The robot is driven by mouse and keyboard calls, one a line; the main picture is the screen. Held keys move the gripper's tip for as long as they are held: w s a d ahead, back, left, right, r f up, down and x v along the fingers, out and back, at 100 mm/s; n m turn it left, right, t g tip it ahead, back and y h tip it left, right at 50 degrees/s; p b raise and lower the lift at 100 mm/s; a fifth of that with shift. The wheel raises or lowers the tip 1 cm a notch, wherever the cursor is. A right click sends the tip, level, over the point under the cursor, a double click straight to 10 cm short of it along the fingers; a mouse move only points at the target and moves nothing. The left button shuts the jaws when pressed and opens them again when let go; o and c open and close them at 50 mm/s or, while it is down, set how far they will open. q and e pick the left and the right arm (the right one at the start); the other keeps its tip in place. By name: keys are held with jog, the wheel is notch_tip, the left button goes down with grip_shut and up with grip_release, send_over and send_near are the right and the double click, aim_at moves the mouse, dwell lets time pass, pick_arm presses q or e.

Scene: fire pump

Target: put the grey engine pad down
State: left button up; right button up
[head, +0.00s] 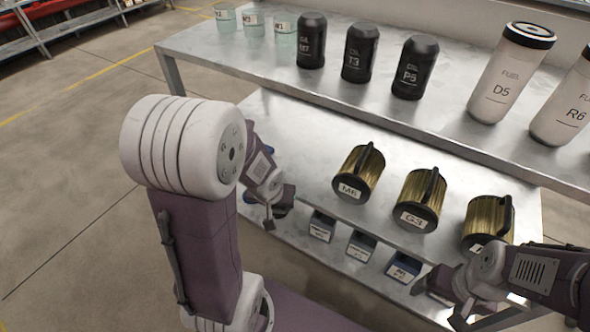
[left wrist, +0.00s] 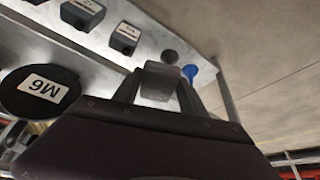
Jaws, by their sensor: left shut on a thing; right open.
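My left gripper (head: 268,215) is over the left end of the lower shelf (head: 300,130). In the left wrist view its two fingers (left wrist: 158,92) are shut on a grey block, which I take for the grey engine pad (left wrist: 160,78). The pad's underside is hidden, so I cannot tell whether it touches the shelf. In the head view the pad is hard to make out at the gripper. My right gripper (head: 440,300) is open and empty at the shelf's right front, close to the rightmost small labelled box (head: 403,267).
Small labelled boxes (head: 322,226) (head: 361,246) stand along the shelf's front. Behind them are brass canisters marked M6 (head: 359,174) and G3 (head: 419,200), plus a third (head: 487,222). Black bottles (head: 360,52) and white fuel bottles (head: 510,72) stand on the upper shelf.

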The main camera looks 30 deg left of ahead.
pick_arm(q)
jog(key=shift+r, duration=0.15)
jog(key=w+a+p, duration=0.1)
jog(key=w+p, duration=0.1)
jog(key=w, duration=0.1)
jog(key=w+a+p, duration=0.1)
jog(key=w+p, duration=0.2)
jog(key=w, duration=0.1)
jog(key=w+a+r+p, duration=0.1)
jog(key=w+p, duration=0.2)
jog(key=w, duration=0.1)
jog(key=shift+w+a, duration=0.2)
jog(key=shift+a, duration=0.2)
send_over(289, 168)
jog(key=s, duration=0.2)
jog(key=shift+w+d+f, duration=0.25)
jog(key=shift+f, duration=0.3)
jog(key=shift+f+b, duration=1.05)
jog(key=shift+f, duration=0.8)
jog(key=o, duration=1.2)
